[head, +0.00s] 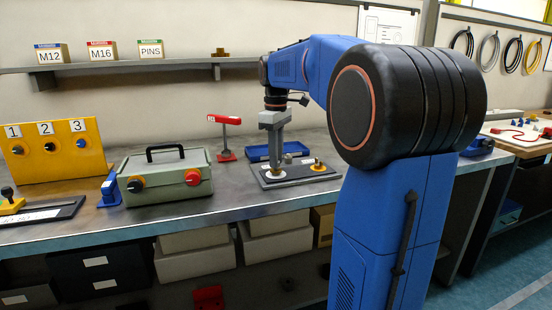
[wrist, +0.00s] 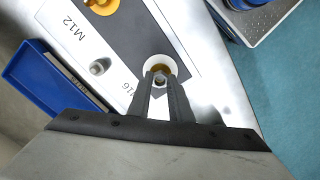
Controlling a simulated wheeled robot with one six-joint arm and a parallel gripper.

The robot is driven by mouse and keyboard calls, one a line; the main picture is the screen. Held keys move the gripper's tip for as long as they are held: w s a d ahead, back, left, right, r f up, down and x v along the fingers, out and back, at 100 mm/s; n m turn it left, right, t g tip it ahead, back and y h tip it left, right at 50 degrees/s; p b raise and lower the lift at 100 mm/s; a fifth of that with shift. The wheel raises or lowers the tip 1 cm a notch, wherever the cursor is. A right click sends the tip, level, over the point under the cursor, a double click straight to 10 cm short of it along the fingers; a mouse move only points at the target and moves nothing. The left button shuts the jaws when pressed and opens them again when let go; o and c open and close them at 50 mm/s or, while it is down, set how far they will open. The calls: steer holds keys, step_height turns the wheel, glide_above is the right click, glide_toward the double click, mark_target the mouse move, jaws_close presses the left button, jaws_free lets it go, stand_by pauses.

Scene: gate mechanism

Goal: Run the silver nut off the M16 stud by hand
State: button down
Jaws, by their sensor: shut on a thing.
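A grey base plate (head: 295,181) lies on the bench, and its M12 and M16 labels show in the wrist view (wrist: 112,50). My gripper (head: 273,170) points down over the plate's left part. In the wrist view my gripper (wrist: 160,84) is shut on the silver nut (wrist: 160,80) at the M16 stud. A brass-coloured ring and a white ring (wrist: 153,62) surround that spot. The fingers hide much of the nut, and I cannot tell how far up the stud it sits.
A brass-coloured part (wrist: 102,5) sits by the M12 label. A small grey metal piece (wrist: 98,67) lies near the M16 label. A blue tray (head: 262,152) is behind the plate. A red-topped stand (head: 226,134) and a green-grey box (head: 165,178) stand to the left.

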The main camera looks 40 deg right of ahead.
steer(key=shift+r, duration=0.35)
steer(key=shift+r, duration=1.45)
steer(key=shift+r, duration=0.7)
steer(key=shift+r, duration=0.9)
